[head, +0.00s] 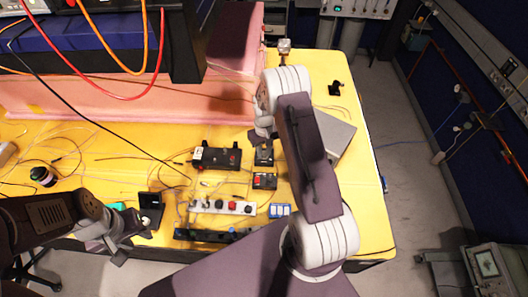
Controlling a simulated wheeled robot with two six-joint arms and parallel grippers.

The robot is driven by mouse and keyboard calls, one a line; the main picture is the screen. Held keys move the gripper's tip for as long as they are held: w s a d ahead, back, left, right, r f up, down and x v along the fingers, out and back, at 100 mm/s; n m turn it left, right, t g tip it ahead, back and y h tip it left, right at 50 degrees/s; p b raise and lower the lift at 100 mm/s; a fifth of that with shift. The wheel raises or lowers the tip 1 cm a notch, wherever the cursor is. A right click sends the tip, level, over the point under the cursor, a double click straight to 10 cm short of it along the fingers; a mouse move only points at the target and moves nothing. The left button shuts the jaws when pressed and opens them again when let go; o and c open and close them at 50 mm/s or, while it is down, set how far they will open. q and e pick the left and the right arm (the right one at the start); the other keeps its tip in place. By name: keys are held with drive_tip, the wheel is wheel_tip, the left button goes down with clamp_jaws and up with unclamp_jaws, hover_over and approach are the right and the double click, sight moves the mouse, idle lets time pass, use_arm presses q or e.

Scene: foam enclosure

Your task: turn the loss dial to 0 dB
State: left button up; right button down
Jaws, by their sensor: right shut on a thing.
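My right gripper (264,152) points down over a small dark box (266,162) on the yellow table. It is shut on a small part on top of this box, which appears to be the loss dial. The jaws hide the dial, so its pointer and any dB marks cannot be read. My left gripper (118,248) is at the lower left, near the table's front edge and apart from the small dark box. Its fingers are too small and dark to show whether they are open.
A black box (216,158) with red parts stands left of the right gripper. A smaller box with a red button (265,181) is just in front. A white power strip (222,207) and blue items (280,211) lie nearer. Loose cables cross the yellow table (110,135).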

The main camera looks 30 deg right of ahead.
sight(265, 153)
drive_tip(key=shift+r+n, duration=0.1)
drive_tip(key=shift+n, duration=0.2)
drive_tip(key=c, duration=1.5)
unclamp_jaws()
drive_tip(key=o, duration=0.3)
drive_tip(key=shift+o, duration=0.2)
drive_tip(key=shift+s+r, duration=0.1)
drive_tip(key=shift+s, duration=0.1)
drive_tip(key=shift+w+r, duration=0.1)
drive_tip(key=shift+r, duration=0.05)
wheel_tip(265, 153, up, 9)
drive_tip(key=b, duration=0.2)
